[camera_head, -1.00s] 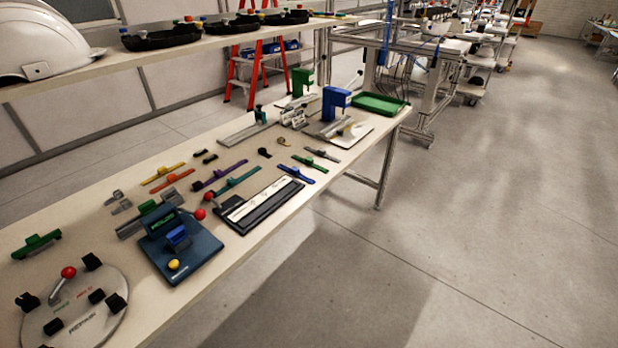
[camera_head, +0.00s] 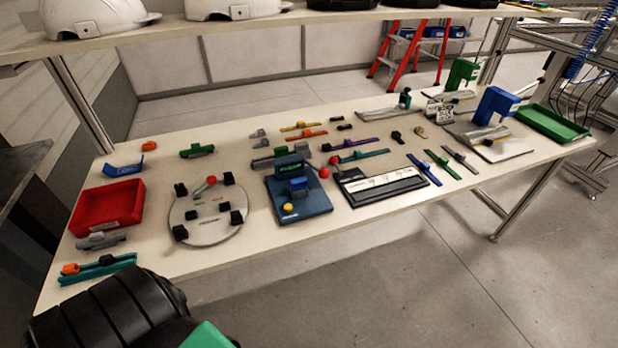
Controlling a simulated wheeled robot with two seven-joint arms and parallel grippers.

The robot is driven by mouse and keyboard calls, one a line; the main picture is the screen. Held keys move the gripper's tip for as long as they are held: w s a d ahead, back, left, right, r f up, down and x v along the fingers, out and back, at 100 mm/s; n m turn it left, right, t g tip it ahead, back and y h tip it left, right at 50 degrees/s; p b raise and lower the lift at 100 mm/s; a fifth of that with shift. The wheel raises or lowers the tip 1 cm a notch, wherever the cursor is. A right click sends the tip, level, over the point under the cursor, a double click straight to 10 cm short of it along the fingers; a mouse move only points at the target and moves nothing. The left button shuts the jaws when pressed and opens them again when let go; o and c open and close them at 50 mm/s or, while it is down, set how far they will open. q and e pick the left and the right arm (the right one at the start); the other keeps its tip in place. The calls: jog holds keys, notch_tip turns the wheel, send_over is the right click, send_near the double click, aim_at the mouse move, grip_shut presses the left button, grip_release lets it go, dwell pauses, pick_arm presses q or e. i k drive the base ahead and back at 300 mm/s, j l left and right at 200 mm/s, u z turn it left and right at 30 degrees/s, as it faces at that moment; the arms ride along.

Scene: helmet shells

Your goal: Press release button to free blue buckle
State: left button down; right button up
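A dark blue fixture plate (camera_head: 317,204) lies on the table near its front edge, left of the picture's right half. A blue buckle (camera_head: 299,187) sits in the fixture's middle. A round yellow button (camera_head: 288,207), which looks like the release button, is on the plate in front of the buckle. A green-topped block (camera_head: 289,167) stands behind the buckle, and a red knob (camera_head: 324,172) is at its right. Neither of my grippers is in view. A black ribbed arm part with a green piece, seemingly mine, fills the bottom left corner.
Left of the fixture is a round plate (camera_head: 208,231) with black blocks and a red-knobbed lever. A red bin (camera_head: 106,207) is at the far left. A black-and-white panel (camera_head: 383,186) lies right of the fixture. A green tray (camera_head: 551,124) is at the far right. A shelf with helmets hangs above.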

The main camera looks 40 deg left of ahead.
aim_at(288, 207)
jog(key=u, duration=1.25)
